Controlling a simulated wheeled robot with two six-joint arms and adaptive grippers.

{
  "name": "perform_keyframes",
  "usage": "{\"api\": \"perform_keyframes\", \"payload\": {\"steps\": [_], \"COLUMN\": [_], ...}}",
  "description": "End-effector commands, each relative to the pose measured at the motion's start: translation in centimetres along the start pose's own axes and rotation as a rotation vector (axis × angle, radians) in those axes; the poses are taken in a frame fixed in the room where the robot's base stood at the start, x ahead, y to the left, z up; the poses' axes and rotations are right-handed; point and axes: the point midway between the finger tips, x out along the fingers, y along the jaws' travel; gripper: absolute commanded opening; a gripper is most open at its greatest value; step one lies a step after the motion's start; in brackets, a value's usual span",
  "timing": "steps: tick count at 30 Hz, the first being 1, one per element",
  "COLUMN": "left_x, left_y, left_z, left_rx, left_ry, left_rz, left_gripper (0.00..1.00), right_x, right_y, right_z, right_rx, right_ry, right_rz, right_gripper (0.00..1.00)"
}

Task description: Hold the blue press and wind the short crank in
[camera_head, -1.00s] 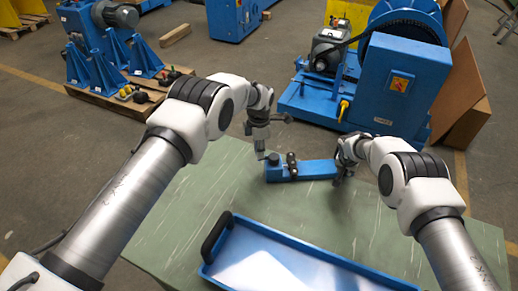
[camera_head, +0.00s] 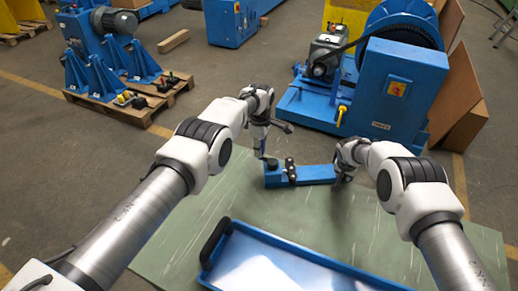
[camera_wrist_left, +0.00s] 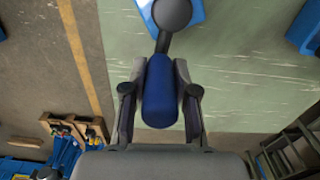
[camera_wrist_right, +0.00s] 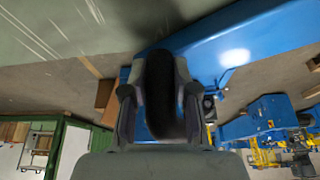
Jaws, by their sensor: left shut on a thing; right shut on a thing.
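The blue press (camera_head: 312,174) lies on the green table as a long blue bar, with a dark upright knob on its left half. My left gripper (camera_wrist_left: 160,95) is shut on the blue grip (camera_wrist_left: 158,92) of the short crank, at the press's left end. The crank's dark arm (camera_wrist_left: 163,42) runs from the grip to a round dark hub (camera_wrist_left: 172,12) over the blue body. My right gripper (camera_wrist_right: 160,95) is shut on a black rounded handle (camera_wrist_right: 161,92) at the press's right end. The fingers partly hide both grips.
A blue tray (camera_head: 228,222) with a black handle (camera_head: 215,242) lies near the front of the table (camera_head: 190,215). Blue machinery (camera_head: 395,85) stands on the floor beyond the table. A pallet (camera_head: 140,112) with blue stands is at the far left.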

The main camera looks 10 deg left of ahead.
Motion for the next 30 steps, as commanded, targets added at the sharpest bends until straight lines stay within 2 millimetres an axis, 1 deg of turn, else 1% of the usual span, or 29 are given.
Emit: {"api": "perform_keyframes", "payload": {"steps": [15, 16, 17, 18, 26, 29, 30], "left_x": [0.1, 0.1, 0.1, 0.1, 0.0, -0.5, -1.0], "left_y": [0.0, 0.0, 0.0, 0.0, 0.1, 0.1, 0.2], "left_z": [0.1, 0.1, 0.1, 0.1, 0.1, 0.0, 0.0], "left_rx": [0.026, 0.026, 0.026, 0.025, 0.025, 0.025, 0.025], "left_ry": [0.0, 0.0, 0.0, 0.0, 0.0, 0.0, 0.0], "left_rz": [-0.002, -0.002, -0.002, -0.002, -0.001, 0.0, 0.001], "left_gripper": [0.0, 0.39, 0.49, 0.54, 0.54, 0.54, 0.54], "right_x": [-0.1, -0.1, -0.1, -0.1, -0.1, -0.1, -0.1], "right_y": [-0.1, -0.1, -0.1, -0.1, -0.1, -0.1, -0.1], "right_z": [-0.1, -0.1, -0.1, -0.1, -0.1, -0.1, -0.1], "right_rx": [0.001, 0.001, 0.002, 0.002, 0.002, 0.002, 0.002], "right_ry": [0.003, 0.003, 0.003, 0.003, 0.003, 0.002, 0.002], "right_rz": [-0.001, -0.001, -0.001, -0.001, -0.001, -0.001, -0.001], "right_gripper": [0.0, 0.0, 0.0, 0.0, 0.0, 0.0, 0.0]}}
